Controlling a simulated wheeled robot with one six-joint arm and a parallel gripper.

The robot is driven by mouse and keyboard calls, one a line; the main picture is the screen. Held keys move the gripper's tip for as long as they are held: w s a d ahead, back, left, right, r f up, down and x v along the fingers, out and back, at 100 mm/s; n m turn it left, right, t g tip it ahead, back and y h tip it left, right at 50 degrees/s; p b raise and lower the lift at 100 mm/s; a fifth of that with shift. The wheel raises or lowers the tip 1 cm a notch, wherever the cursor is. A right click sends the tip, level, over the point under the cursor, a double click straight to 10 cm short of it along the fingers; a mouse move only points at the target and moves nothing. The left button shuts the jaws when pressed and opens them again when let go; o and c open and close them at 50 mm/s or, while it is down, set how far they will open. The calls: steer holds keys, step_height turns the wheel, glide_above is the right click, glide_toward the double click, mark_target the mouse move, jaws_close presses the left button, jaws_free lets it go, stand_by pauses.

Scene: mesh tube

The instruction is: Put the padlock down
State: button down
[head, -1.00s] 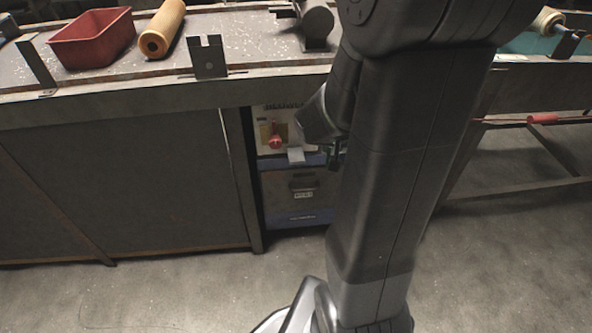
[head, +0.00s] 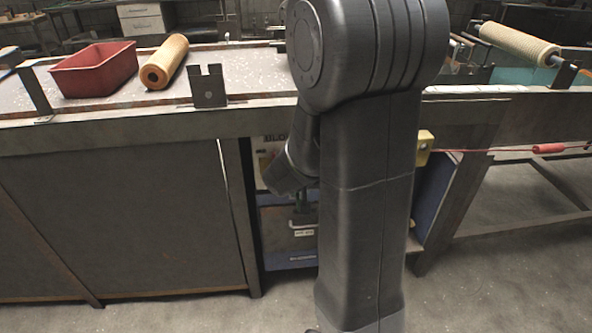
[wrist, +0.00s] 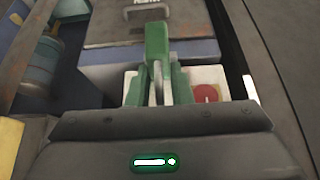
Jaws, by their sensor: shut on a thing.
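My gripper (wrist: 157,88) is shut on a green padlock (wrist: 157,42) in the wrist view. The padlock's block-like body sticks out beyond the green fingers, with paler grey metal between them. Behind the padlock are a dark drawer-like box (wrist: 190,25) and a blue ledge (wrist: 105,62); I cannot tell whether the padlock touches either. In the head view my gripper is small and dark beside the cabinet (head: 290,248) under the bench, partly hidden by my arm. I cannot make out the padlock there.
A red knob (wrist: 207,94) sits on a white panel close to my gripper. The bench (head: 110,135) overhangs the cabinet, with a red bin (head: 95,72) and an orange roll (head: 164,62) on top. A yellow box (head: 425,147) is at the right. Floor in front is clear.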

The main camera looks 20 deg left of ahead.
steer(key=w+a, duration=0.1)
steer(key=w, duration=0.1)
steer(key=w+a, duration=0.1)
steer(key=w+a+p, duration=0.1)
steer(key=w, duration=0.1)
steer(key=shift+w+a, duration=0.2)
steer(key=shift+w, duration=0.15)
steer(key=shift+w+a, duration=0.65)
steer(key=shift+w, duration=0.35)
steer(key=shift+w+a+f, duration=0.1)
steer(key=shift+w+f, duration=0.1)
steer(key=shift+f, duration=0.55)
steer(key=shift+f, duration=0.2)
steer(key=c, duration=1.3)
jaws_free()
steer(key=shift+r, duration=0.2)
